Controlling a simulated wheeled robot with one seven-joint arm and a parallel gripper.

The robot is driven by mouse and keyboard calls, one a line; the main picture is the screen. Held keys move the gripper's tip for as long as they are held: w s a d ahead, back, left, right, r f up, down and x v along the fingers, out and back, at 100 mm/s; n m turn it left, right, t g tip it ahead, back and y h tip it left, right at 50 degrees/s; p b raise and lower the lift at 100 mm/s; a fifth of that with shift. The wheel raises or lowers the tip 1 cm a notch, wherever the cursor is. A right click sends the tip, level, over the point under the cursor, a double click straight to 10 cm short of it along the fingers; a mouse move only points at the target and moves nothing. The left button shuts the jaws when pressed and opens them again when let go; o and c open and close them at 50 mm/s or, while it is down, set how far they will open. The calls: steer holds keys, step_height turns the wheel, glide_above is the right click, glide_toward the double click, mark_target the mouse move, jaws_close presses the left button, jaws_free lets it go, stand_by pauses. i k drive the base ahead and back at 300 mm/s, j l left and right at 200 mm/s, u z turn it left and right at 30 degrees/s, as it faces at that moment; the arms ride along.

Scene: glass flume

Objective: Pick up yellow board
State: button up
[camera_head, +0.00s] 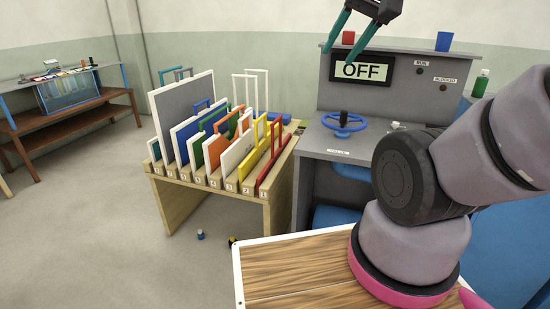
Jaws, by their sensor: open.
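The yellow board (255,160) stands upright in a wooden slotted rack (257,205), in a slot near its right end. It has a loop-shaped yellow handle on top. A white board (234,155) stands just left of it and a red board (268,168) just right of it. They partly hide its lower part. My gripper (338,62) shows at the top of the picture, with two teal fingers pointing down and left. It is open and empty, apart from the yellow board and in front of the console.
Several other boards fill the rack to the left. A grey console (415,105) with an OFF display (362,70) and a blue valve wheel (343,124) stands right of the rack. A wood-topped surface (300,270) is in front. Small items lie on the floor.

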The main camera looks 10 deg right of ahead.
mark_target(249, 164)
steer(key=z, duration=2.7)
steer(key=u, duration=2.7)
steer(key=i+j+z, duration=0.2)
steer(key=i+j, duration=0.25)
steer(key=i+j+z, duration=0.2)
steer(key=i+j, duration=0.2)
steer(key=i+j+z, duration=0.2)
steer(key=i+j, duration=0.15)
steer(key=j, duration=0.3)
